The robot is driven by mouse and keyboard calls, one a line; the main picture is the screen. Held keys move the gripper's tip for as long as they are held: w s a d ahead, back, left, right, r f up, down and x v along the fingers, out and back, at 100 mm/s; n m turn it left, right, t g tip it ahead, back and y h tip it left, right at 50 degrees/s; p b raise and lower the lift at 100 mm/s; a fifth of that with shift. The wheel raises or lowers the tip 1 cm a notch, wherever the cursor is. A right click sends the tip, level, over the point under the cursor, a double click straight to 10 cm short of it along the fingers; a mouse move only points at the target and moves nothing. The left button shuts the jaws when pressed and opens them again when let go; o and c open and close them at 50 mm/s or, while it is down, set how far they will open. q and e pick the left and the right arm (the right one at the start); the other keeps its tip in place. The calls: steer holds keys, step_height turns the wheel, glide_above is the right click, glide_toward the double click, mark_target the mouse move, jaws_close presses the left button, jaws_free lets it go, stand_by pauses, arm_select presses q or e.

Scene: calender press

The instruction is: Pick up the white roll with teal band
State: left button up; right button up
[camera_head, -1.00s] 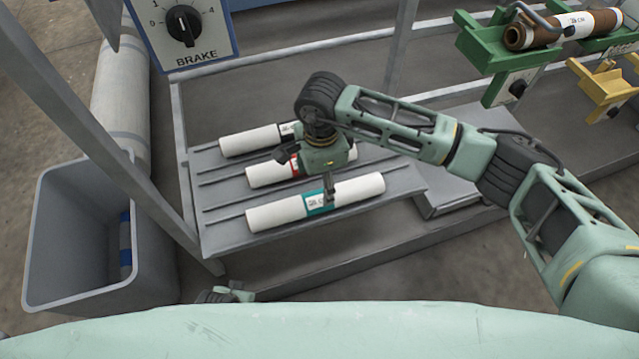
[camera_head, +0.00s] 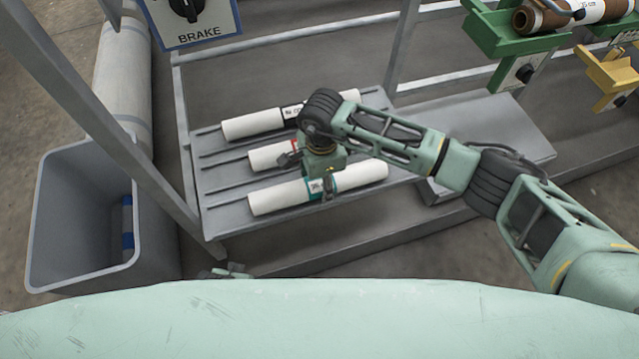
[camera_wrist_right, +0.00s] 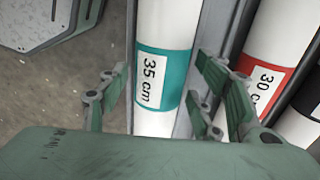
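The white roll with the teal band (camera_head: 277,200) lies nearest me on the grey grooved rack. In the right wrist view its teal band (camera_wrist_right: 167,78) carries a "35 cm" label. My right gripper (camera_head: 328,190) is directly over the band and partly hides it in the head view. In the wrist view the right gripper's fingers (camera_wrist_right: 160,92) are spread on either side of the roll, with gaps between them and the roll. A small part of my left gripper (camera_head: 230,272) shows at the lower edge, and its fingers are unclear.
A red-banded roll (camera_head: 264,158) and a black-banded roll (camera_head: 250,126) lie behind on the rack (camera_head: 222,220). A grey bin (camera_head: 50,240) stands at the left. Green holders (camera_head: 490,35) with a brown roll (camera_head: 530,20) are at upper right.

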steer(key=c, duration=1.3)
steer(key=shift+w+r, duration=0.1)
steer(key=shift+r, duration=0.1)
